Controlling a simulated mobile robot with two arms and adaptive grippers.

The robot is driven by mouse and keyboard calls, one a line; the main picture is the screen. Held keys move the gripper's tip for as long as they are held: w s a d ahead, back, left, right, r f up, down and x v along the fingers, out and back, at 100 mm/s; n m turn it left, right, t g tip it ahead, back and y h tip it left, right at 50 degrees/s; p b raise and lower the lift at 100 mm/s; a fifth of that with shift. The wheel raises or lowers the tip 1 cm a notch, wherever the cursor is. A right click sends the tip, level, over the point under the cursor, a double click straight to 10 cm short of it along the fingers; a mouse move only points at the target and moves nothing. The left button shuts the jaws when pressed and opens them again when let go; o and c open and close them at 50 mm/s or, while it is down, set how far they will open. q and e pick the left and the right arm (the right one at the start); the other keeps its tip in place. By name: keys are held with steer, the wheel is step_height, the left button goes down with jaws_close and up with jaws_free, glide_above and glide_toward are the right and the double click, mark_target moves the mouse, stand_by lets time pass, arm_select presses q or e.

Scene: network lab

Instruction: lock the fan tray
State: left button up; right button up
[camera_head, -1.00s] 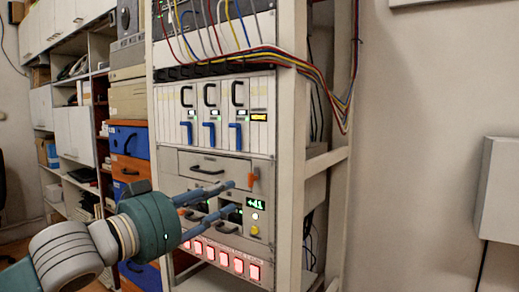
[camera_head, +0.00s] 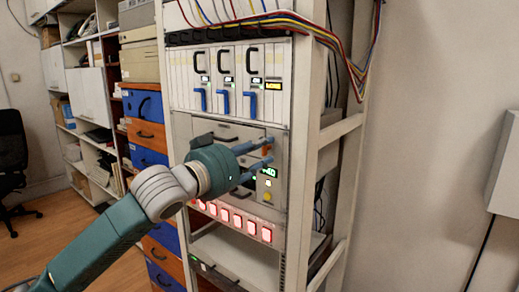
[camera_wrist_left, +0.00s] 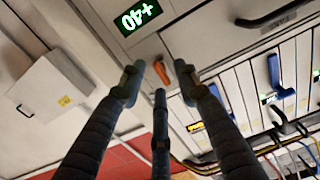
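The fan tray (camera_head: 205,130) is a grey panel with a black handle, below the blue-levered modules in the rack. Its handle (camera_wrist_left: 270,17) shows at the top of the wrist view. A small orange latch (camera_head: 266,151) is at the tray's right end and also shows in the wrist view (camera_wrist_left: 162,70). My left gripper (camera_head: 270,152) is open, its fingers reaching in from the left around the latch. In the wrist view its fingertips (camera_wrist_left: 158,82) stand either side of the latch; I cannot tell whether they touch it. My right gripper is out of view.
A green display (camera_head: 268,172) reads about +40, with a yellow knob (camera_head: 267,197) beneath. Red-lit switches (camera_head: 237,219) line the rack below. Blue levers (camera_head: 225,103) and bundled cables (camera_head: 330,40) are above. The rack post (camera_head: 302,150) stands to the right.

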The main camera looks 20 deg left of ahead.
arm_select(q)
jaws_close()
